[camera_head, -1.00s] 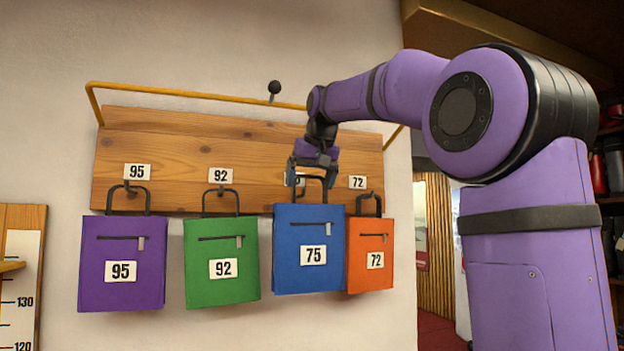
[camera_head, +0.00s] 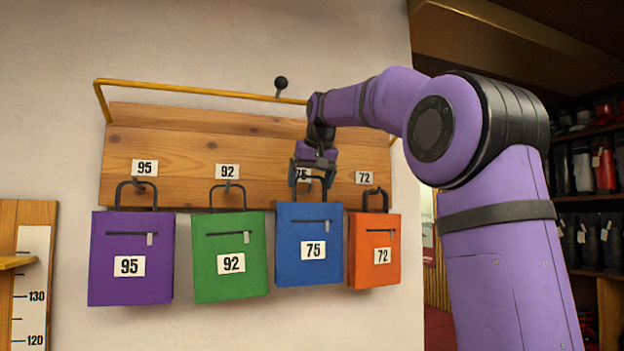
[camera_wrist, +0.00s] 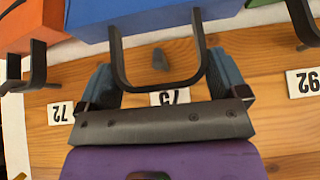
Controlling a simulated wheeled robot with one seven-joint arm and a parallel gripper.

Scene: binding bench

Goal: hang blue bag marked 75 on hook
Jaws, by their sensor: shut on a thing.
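The blue bag marked 75 (camera_head: 309,263) hangs upright by its dark handle from my gripper (camera_head: 314,180), in front of the wooden hook board (camera_head: 185,150). In the wrist view my gripper (camera_wrist: 166,80) is shut on the handle (camera_wrist: 116,55), with a finger at each side of it. A dark hook (camera_wrist: 160,60) shows through the handle loop below the board's 75 label (camera_wrist: 170,97). I cannot tell whether the handle touches this hook.
The purple bag 95 (camera_head: 131,285) and green bag 92 (camera_head: 230,280) hang at the left. The orange bag 72 (camera_head: 373,262) hangs close at the right of the blue bag. A yellow rail (camera_head: 200,91) runs above the board, with a black knob (camera_head: 281,83) beside it.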

